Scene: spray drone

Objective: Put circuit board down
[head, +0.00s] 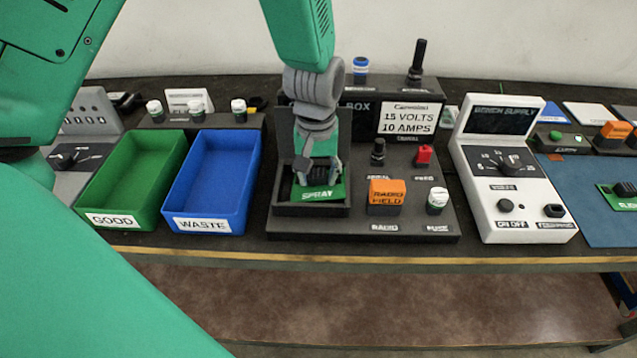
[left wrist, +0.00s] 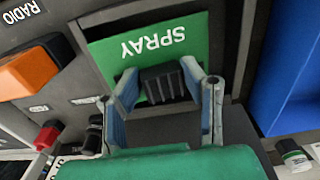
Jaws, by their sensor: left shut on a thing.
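The circuit board (head: 325,195) is a green plate marked SPRAY with a black block on top. It lies in or just above the square black bay (head: 312,210) of the dark test box. Whether it rests on the bay floor I cannot tell. My left gripper (head: 316,178) points down over the board, its fingers closed on either side of the black block. In the left wrist view the board (left wrist: 148,40) lies inside the bay's rim, and the fingers (left wrist: 160,85) grip the block. My right gripper is not in view.
A blue WASTE tray (head: 212,180) and a green GOOD tray (head: 133,180) stand left of the bay, both empty. Right of it are an orange radio button (head: 386,196), a red switch (head: 424,155) and a white bench supply (head: 512,170). The bench's front edge is near.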

